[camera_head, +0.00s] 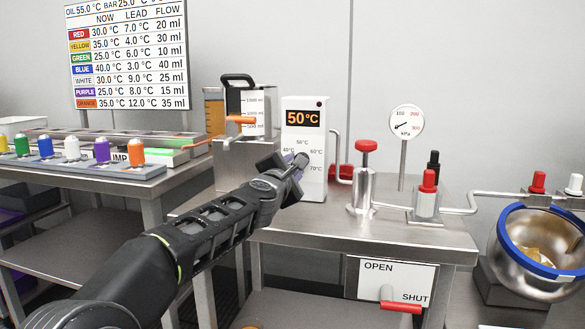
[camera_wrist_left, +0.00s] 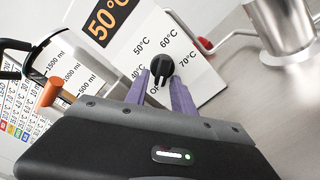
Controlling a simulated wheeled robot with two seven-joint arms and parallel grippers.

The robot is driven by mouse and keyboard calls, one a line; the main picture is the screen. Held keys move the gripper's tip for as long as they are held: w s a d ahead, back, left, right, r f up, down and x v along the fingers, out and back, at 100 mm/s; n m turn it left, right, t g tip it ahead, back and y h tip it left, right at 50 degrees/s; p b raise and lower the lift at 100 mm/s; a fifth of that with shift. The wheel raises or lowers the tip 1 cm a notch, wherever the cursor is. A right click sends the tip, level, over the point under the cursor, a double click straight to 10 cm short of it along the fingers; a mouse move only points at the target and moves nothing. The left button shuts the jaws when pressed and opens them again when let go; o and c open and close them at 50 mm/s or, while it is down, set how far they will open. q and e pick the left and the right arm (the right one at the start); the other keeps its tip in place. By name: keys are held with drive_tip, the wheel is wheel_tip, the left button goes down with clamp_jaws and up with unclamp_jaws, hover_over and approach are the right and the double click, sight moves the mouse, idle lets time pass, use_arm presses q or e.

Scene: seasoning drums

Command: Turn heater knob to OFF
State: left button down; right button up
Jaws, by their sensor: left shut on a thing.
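The white heater box (camera_head: 316,118) stands on the steel table, with an orange "50°C" display at its top. Its round black knob (camera_wrist_left: 162,67) shows in the left wrist view, ringed by labels 40, 50, 60 and 70°C. An "OF…" label is partly hidden behind my fingers. My left gripper (camera_wrist_left: 161,82) has its purple fingers on both sides of the knob, shut on it. In the head view the gripper (camera_head: 294,166) covers the knob. I cannot clearly tell which mark the knob points at. My right gripper is not in view.
A measuring jug (camera_head: 246,108) with an orange handle stands left of the heater. A red-topped valve (camera_head: 364,180), a pressure gauge (camera_head: 406,121) and a blue-rimmed drum (camera_head: 540,250) are to the right. An OPEN/SHUT panel (camera_head: 390,281) hangs at the table front.

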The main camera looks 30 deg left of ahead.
use_arm(q)
drive_tip(key=c, duration=1.4)
unclamp_jaws()
drive_tip(key=v, duration=0.7)
drive_tip(key=shift+s, duration=0.4)
drive_tip(key=shift+d+f, duration=0.1)
